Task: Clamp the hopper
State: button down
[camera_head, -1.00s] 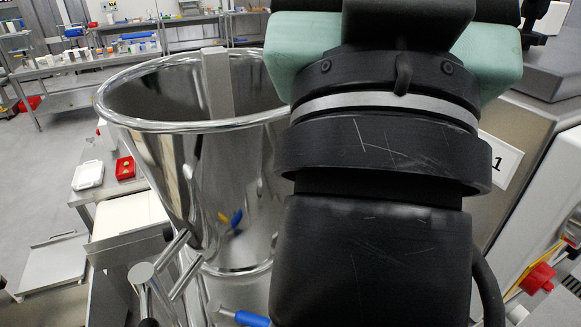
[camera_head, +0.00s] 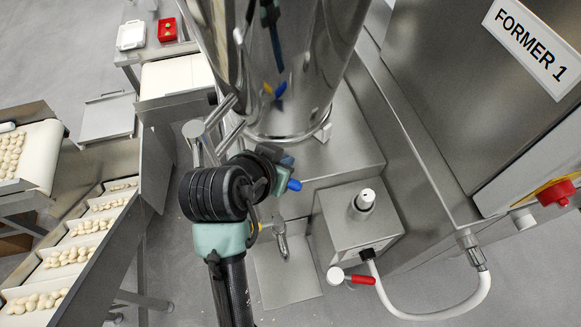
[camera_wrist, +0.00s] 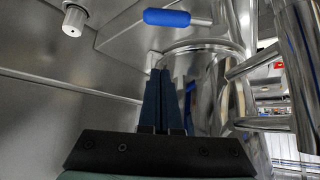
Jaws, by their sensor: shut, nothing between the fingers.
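The hopper (camera_head: 300,75) is a shiny steel cone standing on the machine's steel deck, with its top outside the head view. A blue clamp handle (camera_head: 294,185) sticks out just below the hopper's foot. In the wrist view the blue handle (camera_wrist: 167,17) is on a thin metal rod, beyond and above my fingertips, with a gap between. My gripper (camera_head: 283,157) is low beside the hopper's base, close to the blue handle. In the wrist view its dark fingers (camera_wrist: 160,75) are together and empty, in front of the hopper's reflective lower part (camera_wrist: 207,75). The clamp's fastening is not clearly visible.
Steel bars (camera_head: 205,135) stand left of my gripper, close to it. A steel box with a white-topped post (camera_head: 365,200) and a red-handled valve (camera_head: 361,279) are to the right. The FORMER 1 housing (camera_head: 450,100) rises at right. Trays of dough balls (camera_head: 70,255) lie at left.

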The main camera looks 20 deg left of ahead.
jog(key=shift+s+f, duration=0.2)
jog(key=shift+w, duration=0.1)
jog(key=p+x, duration=0.2)
jog(key=x, duration=0.7)
jog(key=shift+w+f, duration=0.15)
jog(key=shift+f, duration=0.1)
jog(key=shift+s+a+f+p, duration=0.1)
jog(key=shift+s+f+p, duration=0.15)
jog(key=shift+s+p, duration=0.6)
jog(key=shift+s+a+f+p, duration=0.15)
jog(key=shift+s+p, duration=0.35)
jog(key=shift+s, duration=0.55)
jog(key=shift+d+f, duration=0.1)
jog(key=shift+f, duration=0.05)
